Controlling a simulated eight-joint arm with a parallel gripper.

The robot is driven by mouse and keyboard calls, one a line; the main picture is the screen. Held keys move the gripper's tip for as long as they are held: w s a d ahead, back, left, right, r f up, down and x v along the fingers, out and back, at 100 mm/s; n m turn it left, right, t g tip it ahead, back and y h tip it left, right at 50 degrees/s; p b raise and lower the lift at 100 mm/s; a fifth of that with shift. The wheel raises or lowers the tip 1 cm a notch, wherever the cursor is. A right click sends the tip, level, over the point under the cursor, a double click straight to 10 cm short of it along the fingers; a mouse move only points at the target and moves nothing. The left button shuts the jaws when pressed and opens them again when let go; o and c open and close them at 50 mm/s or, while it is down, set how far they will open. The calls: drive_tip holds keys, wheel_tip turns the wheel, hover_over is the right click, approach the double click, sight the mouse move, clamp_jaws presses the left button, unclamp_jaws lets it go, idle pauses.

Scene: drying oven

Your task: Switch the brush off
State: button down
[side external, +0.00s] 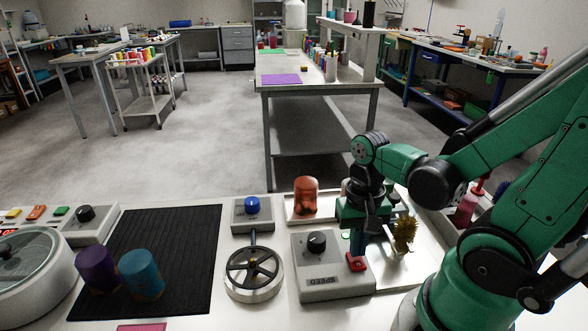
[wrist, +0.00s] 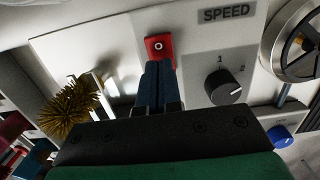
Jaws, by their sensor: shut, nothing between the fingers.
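The brush (side external: 404,232) is a round yellow-brown bristly head beside the speed control box, and it also shows at the left in the wrist view (wrist: 68,105). A black speed knob (side external: 317,242) sits on the same box, near the marks 1 and 2 in the wrist view (wrist: 226,88). My gripper (side external: 357,247) is shut and empty, pointing down, its blue fingertips (wrist: 157,66) at the switch's edge. I cannot tell whether they touch it.
A metal handwheel (side external: 253,272) and a box with a blue knob (side external: 252,205) stand left of the speed box. An orange-brown cup (side external: 306,197) stands behind it on a white tray. Purple (side external: 97,270) and blue (side external: 141,274) cups sit on a black mat (side external: 180,235).

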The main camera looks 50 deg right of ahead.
wheel_tip(320, 180, up, 14)
drive_tip(key=w+d, duration=0.1)
drive_tip(key=shift+f, duration=0.15)
idle(0.5)
drive_tip(key=shift+w+d, duration=0.1)
drive_tip(key=shift+s+a, duration=0.45)
drive_tip(key=shift+a, duration=0.15)
drive_tip(key=shift+f, duration=0.15)
drive_tip(key=f, duration=0.8)
drive_tip(key=s+a+f, duration=0.1)
drive_tip(key=f, duration=0.3)
drive_tip(key=shift+f, duration=0.4)
drive_tip(key=shift+s+a+f, duration=0.1)
drive_tip(key=shift+f, duration=0.35)
